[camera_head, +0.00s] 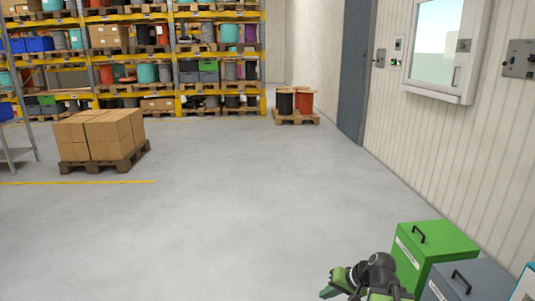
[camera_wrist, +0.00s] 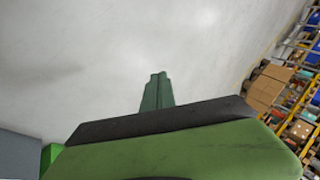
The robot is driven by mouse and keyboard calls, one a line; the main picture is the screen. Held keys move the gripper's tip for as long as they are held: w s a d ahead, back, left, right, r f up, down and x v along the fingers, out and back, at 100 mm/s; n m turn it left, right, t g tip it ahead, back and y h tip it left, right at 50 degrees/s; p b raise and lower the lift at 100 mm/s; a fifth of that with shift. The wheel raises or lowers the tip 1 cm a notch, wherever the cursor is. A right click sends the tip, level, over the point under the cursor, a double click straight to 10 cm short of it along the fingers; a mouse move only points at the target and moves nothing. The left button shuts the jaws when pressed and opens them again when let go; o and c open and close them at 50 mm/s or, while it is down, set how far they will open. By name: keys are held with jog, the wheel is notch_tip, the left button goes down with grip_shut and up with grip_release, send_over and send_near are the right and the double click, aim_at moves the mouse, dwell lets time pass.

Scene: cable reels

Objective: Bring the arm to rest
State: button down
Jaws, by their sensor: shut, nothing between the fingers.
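My gripper (camera_head: 328,291) shows at the bottom edge of the head view, in front of the green box. It is green with a dark joint behind it, and the rest of the arm is cut off by the frame. In the wrist view the green fingers (camera_wrist: 158,90) are together and hold nothing. They point out over bare grey floor (camera_wrist: 80,60).
A green box (camera_head: 433,250) and a grey box (camera_head: 470,281) stand close at the right of my arm. A pallet of cartons (camera_head: 100,136) is at the left, with loaded racks behind. A pallet of reels (camera_head: 296,106) stands far back. The middle floor is clear.

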jog(key=s+a+f+n+g+h, duration=0.1)
jog(key=s+a+f+n+g, duration=0.1)
jog(key=a, duration=0.4)
jog(key=s+a+f+n+g+h, duration=0.2)
jog(key=a, duration=0.4)
jog(key=s+d+g+h, duration=0.1)
jog(key=s+d+h, duration=0.15)
jog(key=d, duration=0.25)
notch_tip(320, 180, up, 38)
jog(key=p, duration=3.8)
jog(key=shift+w+f+m, duration=0.2)
jog(key=shift+m, duration=0.2)
